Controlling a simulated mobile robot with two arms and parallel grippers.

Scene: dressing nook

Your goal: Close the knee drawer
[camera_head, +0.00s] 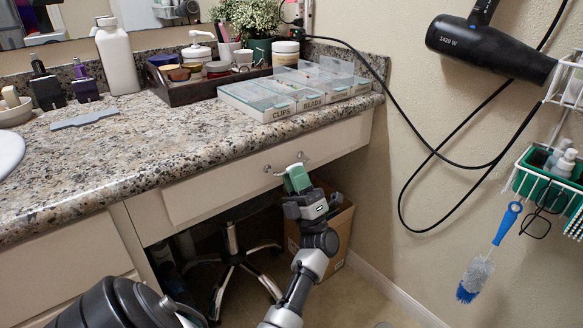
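The knee drawer (225,180) is the wide cream front under the granite counter. From this angle I cannot tell whether the fingers are closed or touch the handle. My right gripper is not in view.
The granite counter (130,150) above holds a dark tray (190,92), clear labelled boxes (258,98) and bottles. Below the drawer are a chair base (235,260) and a cardboard box (335,232). A hair dryer cord (405,190) hangs along the right wall.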

